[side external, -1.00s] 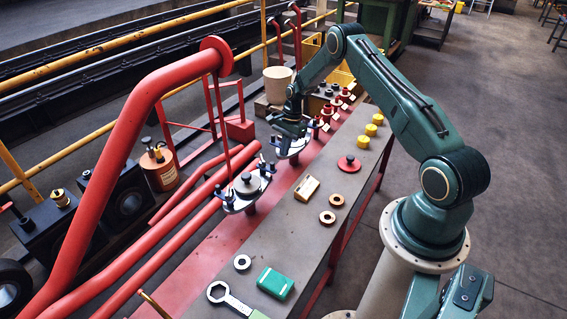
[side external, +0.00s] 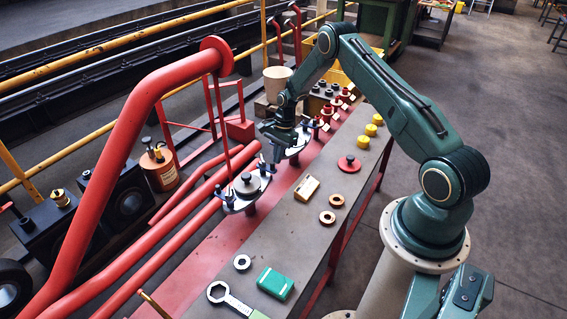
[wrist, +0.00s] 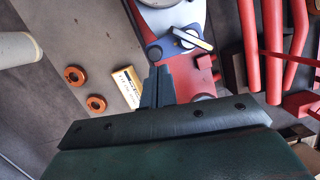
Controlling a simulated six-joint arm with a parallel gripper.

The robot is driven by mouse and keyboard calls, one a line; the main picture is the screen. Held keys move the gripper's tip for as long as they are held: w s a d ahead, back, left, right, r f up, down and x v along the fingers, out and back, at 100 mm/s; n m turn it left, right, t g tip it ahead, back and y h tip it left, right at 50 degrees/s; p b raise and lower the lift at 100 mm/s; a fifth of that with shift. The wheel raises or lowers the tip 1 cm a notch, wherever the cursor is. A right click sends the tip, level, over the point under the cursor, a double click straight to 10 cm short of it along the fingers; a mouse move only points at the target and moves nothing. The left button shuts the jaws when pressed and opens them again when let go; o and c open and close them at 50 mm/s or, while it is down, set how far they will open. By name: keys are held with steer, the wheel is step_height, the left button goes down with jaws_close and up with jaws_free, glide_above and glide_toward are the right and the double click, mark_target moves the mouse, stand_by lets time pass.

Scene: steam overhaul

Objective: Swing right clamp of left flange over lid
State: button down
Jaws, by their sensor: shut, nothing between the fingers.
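The left flange (side external: 238,208) has a grey lid with a dark knob (side external: 245,180) and dark blue clamp posts around its edge. Its right clamp (side external: 264,168) is at the far right of the rim. In the wrist view, part of this flange and lid (wrist: 172,18) is at the top, with a clamp with a pale bar (wrist: 192,38) and a dark blue knob (wrist: 155,52) near the edge. My gripper (side external: 275,160) is shut and empty, just right of the left flange. Its fingers (wrist: 160,72) point toward the rim and appear apart from the clamp; height is unclear.
The second flange (side external: 298,148) stands just behind and right of my gripper. A labelled wooden block (side external: 306,188) and two bronze rings (side external: 335,200) lie on the bench. Red pipes (side external: 190,220) run along the left. A vertical red rod (side external: 222,130) rises near the left flange.

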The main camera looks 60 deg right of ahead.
steer(key=shift+s+a+m+t, duration=0.1)
steer(key=shift+a+m+t, duration=0.1)
steer(key=shift+m, duration=0.6)
steer(key=shift+s+a+m+t, duration=0.1)
steer(key=shift+a+m+t, duration=0.1)
steer(key=shift+m, duration=0.6)
steer(key=shift+a, duration=0.15)
steer(key=shift+s+a+m+h, duration=0.2)
steer(key=shift+a+m+h, duration=0.1)
steer(key=shift+a+m, duration=0.65)
steer(key=shift+w+a+m+t+h, duration=0.15)
steer(key=shift+w+a+m+t, duration=0.1)
steer(key=shift+a+m, duration=0.55)
steer(key=shift+w+a+m+t+h, duration=0.2)
steer(key=shift+a+m, duration=0.2)
steer(key=shift+m, duration=0.7)
steer(key=shift+w+a+m+t+h, duration=0.15)
steer(key=shift+w+a+m, duration=0.1)
steer(key=shift+a+m, duration=0.55)
steer(key=shift+w+a, duration=0.35)
steer(key=shift+w, duration=0.3)
steer(key=shift+s, duration=0.1)
